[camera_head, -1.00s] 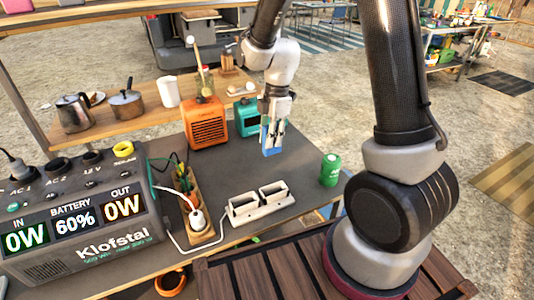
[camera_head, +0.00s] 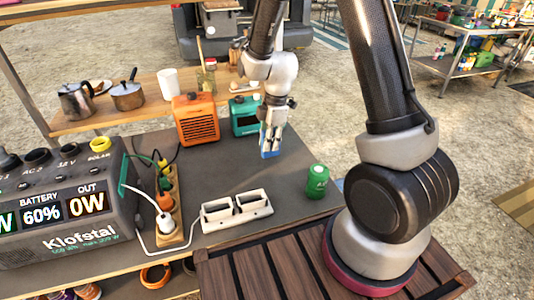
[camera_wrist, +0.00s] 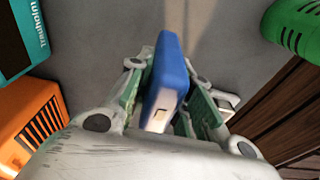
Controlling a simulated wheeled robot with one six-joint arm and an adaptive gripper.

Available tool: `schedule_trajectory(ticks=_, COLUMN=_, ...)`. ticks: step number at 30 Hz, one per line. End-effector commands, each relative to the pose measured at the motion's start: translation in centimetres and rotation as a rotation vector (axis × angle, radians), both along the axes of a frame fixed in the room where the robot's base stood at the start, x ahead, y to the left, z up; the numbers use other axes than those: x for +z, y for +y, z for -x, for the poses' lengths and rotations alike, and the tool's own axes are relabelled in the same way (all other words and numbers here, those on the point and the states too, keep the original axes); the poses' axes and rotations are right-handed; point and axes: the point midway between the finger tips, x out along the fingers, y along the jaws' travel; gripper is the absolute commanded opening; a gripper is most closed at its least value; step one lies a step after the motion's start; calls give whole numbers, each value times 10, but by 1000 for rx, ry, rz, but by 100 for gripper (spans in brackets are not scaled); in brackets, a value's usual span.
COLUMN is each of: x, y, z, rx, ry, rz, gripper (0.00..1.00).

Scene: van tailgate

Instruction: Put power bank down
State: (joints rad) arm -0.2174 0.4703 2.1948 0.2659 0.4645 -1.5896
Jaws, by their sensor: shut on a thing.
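My gripper (camera_head: 271,139) is shut on a blue power bank (camera_head: 270,152) and holds it upright over the grey tabletop (camera_head: 215,170), at the right rear of the table. In the wrist view the power bank (camera_wrist: 170,75) shows a blue body with a pale end, between the green-padded fingers of my gripper (camera_wrist: 160,105). I cannot tell whether its lower end touches the tabletop.
The teal device (camera_head: 245,115) and orange heater-like box (camera_head: 197,120) stand behind and left. The green can (camera_head: 317,181) stands right and nearer. The white two-slot holder (camera_head: 237,211), power strip (camera_head: 169,205) and Klofstal power station (camera_head: 65,210) are nearer. Grey tabletop between is clear.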

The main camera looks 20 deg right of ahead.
Motion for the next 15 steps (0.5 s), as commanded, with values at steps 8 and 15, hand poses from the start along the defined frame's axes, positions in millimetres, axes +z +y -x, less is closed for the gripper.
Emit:
schedule_trajectory(ticks=8, x=-34, y=0, z=0, rx=0, ry=3, rz=1, gripper=0)
schedule_trajectory(ticks=15, x=-44, y=0, z=0, rx=1, ry=-2, rz=0, gripper=0)
